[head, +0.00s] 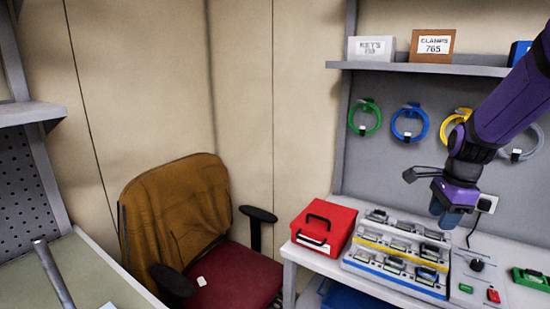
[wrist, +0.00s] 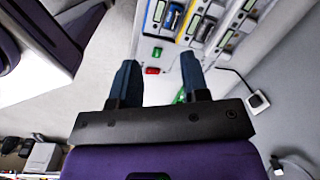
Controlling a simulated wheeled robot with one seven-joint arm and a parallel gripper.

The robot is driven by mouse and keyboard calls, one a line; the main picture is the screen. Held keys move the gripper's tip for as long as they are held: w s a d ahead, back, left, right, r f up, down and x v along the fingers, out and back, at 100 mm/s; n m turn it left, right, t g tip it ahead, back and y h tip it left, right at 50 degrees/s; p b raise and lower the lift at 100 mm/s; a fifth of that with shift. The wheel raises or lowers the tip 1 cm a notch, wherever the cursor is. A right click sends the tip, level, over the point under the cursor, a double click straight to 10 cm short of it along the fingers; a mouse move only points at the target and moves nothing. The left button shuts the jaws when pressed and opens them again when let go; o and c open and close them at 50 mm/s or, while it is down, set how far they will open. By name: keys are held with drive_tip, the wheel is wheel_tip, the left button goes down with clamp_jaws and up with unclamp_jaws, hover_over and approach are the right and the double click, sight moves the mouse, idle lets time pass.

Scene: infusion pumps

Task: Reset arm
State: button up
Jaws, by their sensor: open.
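My purple arm comes in from the right in the head view. My gripper (head: 447,210) hangs in front of the grey wall panel, above the right workbench. In the wrist view my gripper (wrist: 158,82) shows two dark blue fingers spread apart with nothing between them. Below it in the head view is a rack of infusion pumps (head: 397,252) in white, yellow and blue rows. The rack (wrist: 205,25) also shows past the fingers in the wrist view, apart from them.
A red toolbox (head: 324,226) stands left of the rack. A green device (head: 530,279) lies at the right. Coiled hoses (head: 364,118) hang on the panel under a shelf (head: 430,68) with boxes. A chair (head: 200,225) with a brown jacket stands left of the workbench.

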drive_tip(key=s+a+r+n+t, duration=0.2)
drive_tip(key=s+a+r+n, duration=0.2)
drive_tip(key=s+r+n, duration=0.3)
drive_tip(key=s+a+r+n+t, duration=0.2)
drive_tip(key=s+a+r+n, duration=0.3)
drive_tip(key=s+n, duration=0.7)
drive_tip(key=s+r, duration=0.2)
drive_tip(key=s, duration=0.1)
drive_tip(key=shift+s+h, duration=0.3)
drive_tip(key=shift+r, duration=0.1)
idle(1.1)
